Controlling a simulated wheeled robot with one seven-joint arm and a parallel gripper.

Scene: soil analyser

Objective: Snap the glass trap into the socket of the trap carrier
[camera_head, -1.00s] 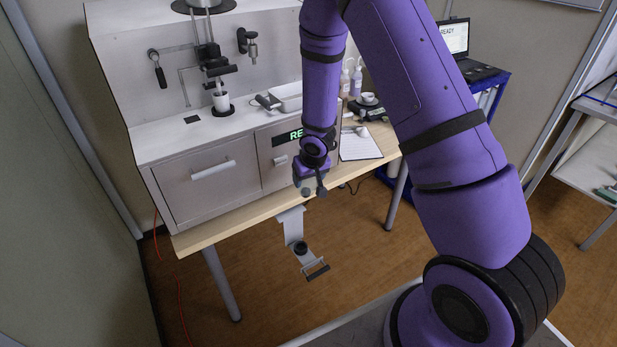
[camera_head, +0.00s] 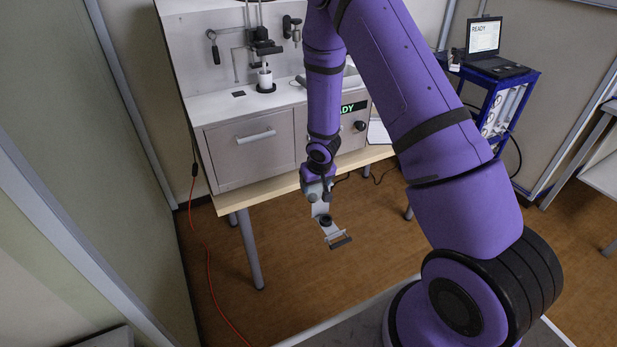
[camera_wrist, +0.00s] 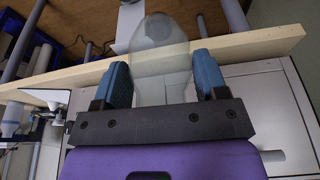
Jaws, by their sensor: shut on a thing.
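The clear glass trap (camera_wrist: 160,75) is between the two blue fingertips of my gripper (camera_wrist: 163,82) in the wrist view. It extends beyond the fingers with its rounded end away from the palm. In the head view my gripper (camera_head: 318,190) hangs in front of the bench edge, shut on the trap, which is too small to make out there. The trap carrier (camera_head: 334,234) is a grey bracket jutting out low in front of the bench, with a black round socket (camera_head: 325,220) and a dark handle bar at its end. The gripper hides the carrier's upper part. The trap appears apart from the socket.
The wooden bench (camera_head: 230,200) carries the white analyser (camera_head: 247,157) with drawer fronts. Its edge runs close behind my gripper. A laptop (camera_head: 485,50) stands on a blue cart at the right. An orange cable (camera_head: 195,250) lies at the left. The floor before the bench is clear.

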